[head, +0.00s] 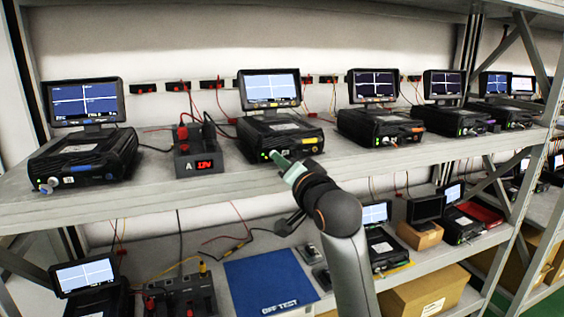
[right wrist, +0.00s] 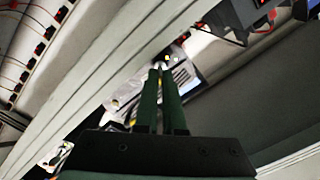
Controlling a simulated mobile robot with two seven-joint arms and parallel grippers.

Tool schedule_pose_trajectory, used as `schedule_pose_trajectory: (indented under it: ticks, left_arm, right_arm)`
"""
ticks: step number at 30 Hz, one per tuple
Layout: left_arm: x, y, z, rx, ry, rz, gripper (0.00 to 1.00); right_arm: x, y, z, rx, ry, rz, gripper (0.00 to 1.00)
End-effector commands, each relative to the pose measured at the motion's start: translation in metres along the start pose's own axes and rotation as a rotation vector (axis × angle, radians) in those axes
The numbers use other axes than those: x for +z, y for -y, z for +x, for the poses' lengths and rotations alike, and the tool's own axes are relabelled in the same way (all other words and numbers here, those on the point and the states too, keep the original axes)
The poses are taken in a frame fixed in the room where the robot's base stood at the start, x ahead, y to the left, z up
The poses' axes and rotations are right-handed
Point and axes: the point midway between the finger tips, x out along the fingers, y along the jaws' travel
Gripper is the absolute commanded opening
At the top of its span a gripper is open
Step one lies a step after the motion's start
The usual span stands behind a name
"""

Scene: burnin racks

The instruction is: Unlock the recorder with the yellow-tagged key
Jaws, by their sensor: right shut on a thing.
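My right gripper (head: 277,158) reaches up from below to the front panel of a black recorder (head: 281,133) on the upper shelf. This recorder has a lit screen on top and a yellow patch (head: 307,141) on its front. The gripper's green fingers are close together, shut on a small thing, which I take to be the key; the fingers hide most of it. In the right wrist view the fingertips (right wrist: 161,73) point at a pale panel. A small yellow spot shows beside the left finger. I cannot tell whether the key is in the lock. My left gripper is out of view.
Other recorders stand on the same shelf to the left (head: 82,155) and right (head: 381,126). A power unit with a red display (head: 198,160) stands left of the middle recorder. Below are a blue mat (head: 268,280) and cardboard boxes (head: 425,290). The shelf's front edge is just under my gripper.

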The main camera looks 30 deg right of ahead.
Motion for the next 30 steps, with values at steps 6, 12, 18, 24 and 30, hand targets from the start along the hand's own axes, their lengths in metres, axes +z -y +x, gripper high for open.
schedule_pose_trajectory:
  ticks: [6, 12, 18, 24, 30]
  left_arm:
    - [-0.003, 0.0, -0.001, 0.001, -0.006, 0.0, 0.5]
    - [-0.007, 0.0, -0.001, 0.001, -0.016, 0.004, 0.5]
    - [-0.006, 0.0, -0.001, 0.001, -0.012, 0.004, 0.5]
    - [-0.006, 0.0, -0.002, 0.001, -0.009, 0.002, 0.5]
    - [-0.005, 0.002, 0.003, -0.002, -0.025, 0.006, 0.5]
  right_arm:
    - [-0.001, 0.0, 0.0, 0.001, -0.002, 0.0, 0.19]
    - [-0.001, 0.0, 0.0, 0.0, -0.001, 0.0, 0.19]
    - [-0.001, 0.001, -0.013, -0.002, -0.002, 0.0, 0.19]
    - [0.0, 0.001, -0.047, -0.002, -0.001, -0.001, 0.19]
    - [0.003, -0.003, -0.077, -0.003, -0.003, 0.001, 0.19]
